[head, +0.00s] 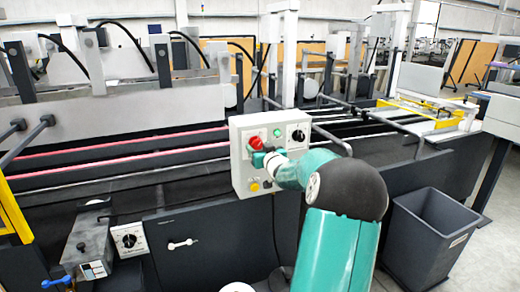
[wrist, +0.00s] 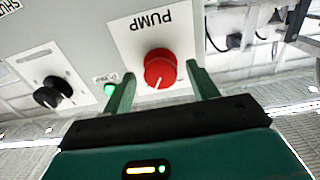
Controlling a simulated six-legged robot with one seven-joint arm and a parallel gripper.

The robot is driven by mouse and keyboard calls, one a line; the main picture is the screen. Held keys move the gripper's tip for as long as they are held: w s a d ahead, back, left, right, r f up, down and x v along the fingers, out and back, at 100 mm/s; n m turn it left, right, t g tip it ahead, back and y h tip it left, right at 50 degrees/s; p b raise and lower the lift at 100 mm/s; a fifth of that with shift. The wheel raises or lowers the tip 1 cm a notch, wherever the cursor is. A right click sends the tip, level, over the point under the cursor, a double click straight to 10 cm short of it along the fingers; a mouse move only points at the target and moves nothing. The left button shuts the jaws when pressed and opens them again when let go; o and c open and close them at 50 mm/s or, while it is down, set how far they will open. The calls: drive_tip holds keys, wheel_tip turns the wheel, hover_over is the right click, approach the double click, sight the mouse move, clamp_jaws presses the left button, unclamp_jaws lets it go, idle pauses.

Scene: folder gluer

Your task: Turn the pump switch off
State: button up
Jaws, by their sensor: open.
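The pump switch is a round red knob (wrist: 160,70) with a white pointer mark, on a white plate labelled PUMP that appears upside down in the wrist view. The mark points down and slightly left in that picture. In the head view the red knob (head: 255,142) is at the upper left of a light grey control box (head: 240,165). My gripper (wrist: 160,74) is open, with one green finger on each side of the knob. I cannot tell whether either finger touches it. In the head view my gripper (head: 262,157) is at the box face, just below the knob.
A green light (head: 277,133) and a black knob (head: 298,135) are right of the red knob. A yellow button (head: 254,186) is lower on the box. Machine rails (head: 120,150) run behind. A dark bin (head: 430,235) stands at the right; another dial (head: 129,239) is lower left.

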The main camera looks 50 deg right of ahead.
drive_tip(key=c, duration=1)
drive_tip(key=shift+n, duration=0.4)
drive_tip(key=n, duration=0.9)
drive_tip(key=shift+n, duration=0.3)
drive_tip(key=shift+d+n, duration=0.1)
drive_tip(key=shift+n, duration=1.7)
drive_tip(key=shift+s, duration=0.1)
drive_tip(key=o, duration=1)
